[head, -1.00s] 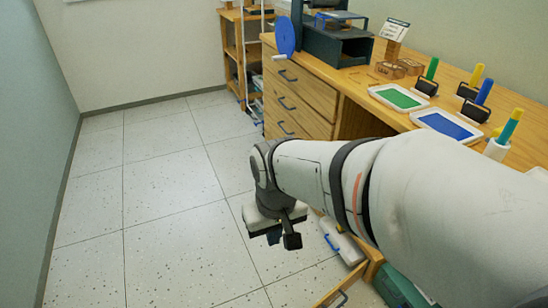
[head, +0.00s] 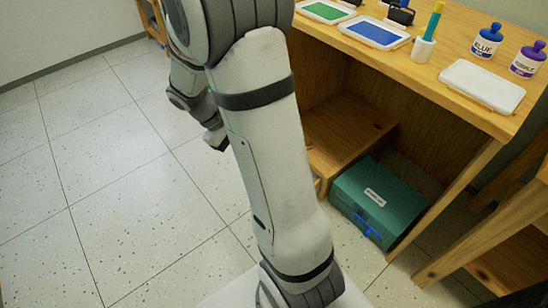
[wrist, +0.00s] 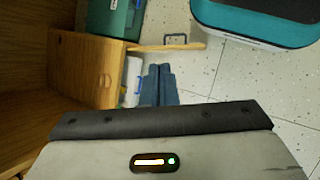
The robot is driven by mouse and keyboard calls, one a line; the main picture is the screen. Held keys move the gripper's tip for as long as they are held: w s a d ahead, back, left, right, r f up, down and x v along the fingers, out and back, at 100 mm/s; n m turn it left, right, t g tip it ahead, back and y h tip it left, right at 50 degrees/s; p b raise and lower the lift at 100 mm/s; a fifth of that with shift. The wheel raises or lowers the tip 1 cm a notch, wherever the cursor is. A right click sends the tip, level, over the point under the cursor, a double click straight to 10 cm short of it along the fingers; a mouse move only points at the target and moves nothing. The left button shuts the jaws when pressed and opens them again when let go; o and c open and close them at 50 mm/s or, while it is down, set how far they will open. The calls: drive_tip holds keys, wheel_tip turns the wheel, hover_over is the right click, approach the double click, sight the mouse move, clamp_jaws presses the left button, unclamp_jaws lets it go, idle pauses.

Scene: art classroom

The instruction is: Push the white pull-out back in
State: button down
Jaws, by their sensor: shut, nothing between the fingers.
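The white pull-out (wrist: 133,78) shows only in part in the wrist view, low beside the wooden cabinet, with a bit of blue on it. My arm hides it in the head view. My gripper (wrist: 158,84) is shut and empty, with its two fingers side by side just right of the pull-out in the picture. I cannot tell whether they touch it. In the head view, my gripper (head: 216,139) hangs over the floor left of the desk, partly behind my arm.
A wooden front with a handle (wrist: 165,47) sticks out past the pull-out. A green case (head: 378,203) stands under the desk; it also shows in the wrist view (wrist: 112,18). The desk (head: 425,75) holds paint trays and bottles. The floor at left (head: 110,200) is clear.

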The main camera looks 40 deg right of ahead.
drive_tip(key=w+d+f+n+h+b, duration=0.2)
drive_tip(key=w+d+f+n+h, duration=0.15)
drive_tip(key=f, duration=0.85)
drive_tip(key=w+d+f+n+h+b, duration=0.1)
drive_tip(key=w+d+f+n+h, duration=0.3)
drive_tip(key=f, duration=0.7)
drive_tip(key=w+d+f+n+h+b, duration=0.25)
drive_tip(key=d+f, duration=0.25)
drive_tip(key=f, duration=0.7)
drive_tip(key=s+f+n+t+h, duration=0.3)
drive_tip(key=f+n+t, duration=0.2)
drive_tip(key=f, duration=1)
drive_tip(key=d+b, duration=0.5)
drive_tip(key=d, duration=0.9)
drive_tip(key=shift+w+d, duration=0.15)
drive_tip(key=shift+w, duration=0.3)
drive_tip(key=shift+f, duration=0.1)
